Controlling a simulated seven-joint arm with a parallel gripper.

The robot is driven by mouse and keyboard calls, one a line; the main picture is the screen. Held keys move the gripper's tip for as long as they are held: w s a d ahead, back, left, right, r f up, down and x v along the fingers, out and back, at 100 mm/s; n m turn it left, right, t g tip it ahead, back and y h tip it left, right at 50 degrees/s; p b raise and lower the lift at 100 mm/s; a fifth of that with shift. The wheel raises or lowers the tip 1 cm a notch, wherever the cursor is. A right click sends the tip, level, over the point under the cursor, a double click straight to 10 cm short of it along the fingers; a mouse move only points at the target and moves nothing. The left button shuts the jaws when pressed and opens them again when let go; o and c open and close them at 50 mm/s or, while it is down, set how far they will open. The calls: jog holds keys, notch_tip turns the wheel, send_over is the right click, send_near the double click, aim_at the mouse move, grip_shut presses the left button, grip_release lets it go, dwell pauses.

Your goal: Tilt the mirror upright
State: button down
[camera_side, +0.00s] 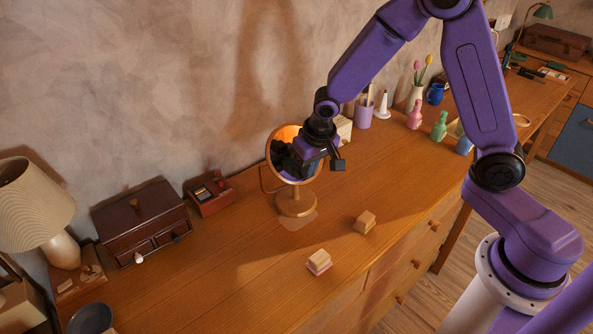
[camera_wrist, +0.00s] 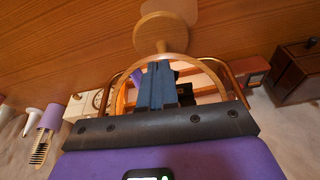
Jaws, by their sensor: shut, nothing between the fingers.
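The round mirror (camera_side: 273,155) has a thin wooden rim and stands on a round wooden base (camera_side: 296,203) on the dresser top, near the wall. Its disc faces out into the room, and the side view does not show its exact tilt. My gripper (camera_side: 318,160) is at the right part of the mirror and hides some of its rim and glass. In the wrist view the dark fingers (camera_wrist: 158,68) are together and empty, in front of the mirror's rim (camera_wrist: 122,96), close to its edge. I cannot tell whether they touch it. The base (camera_wrist: 165,28) lies beyond them.
Two small wooden blocks (camera_side: 365,222) (camera_side: 318,262) lie in front of the mirror. A dark drawer box (camera_side: 140,220), a small red-brown box (camera_side: 211,195) and a lamp (camera_side: 36,205) stand left. A lilac cup (camera_side: 363,116), white holder and vases stand right.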

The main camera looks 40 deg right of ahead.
jog(key=shift+w+f, duration=0.35)
jog(key=shift+f, duration=0.05)
jog(key=shift+w+f, duration=0.15)
dwell(0.6)
jog(key=shift+w+d+f, duration=0.1)
jog(key=shift+w+f, duration=0.1)
jog(key=shift+w, duration=0.05)
jog(key=shift+w+f, duration=0.1)
jog(key=shift+w, duration=0.05)
dwell(0.4)
jog(key=shift+w+f, duration=0.1)
jog(key=shift+w, duration=0.15)
jog(key=shift+s, duration=0.1)
jog(key=shift+s+a, duration=0.2)
jog(key=shift+s, duration=2.2)
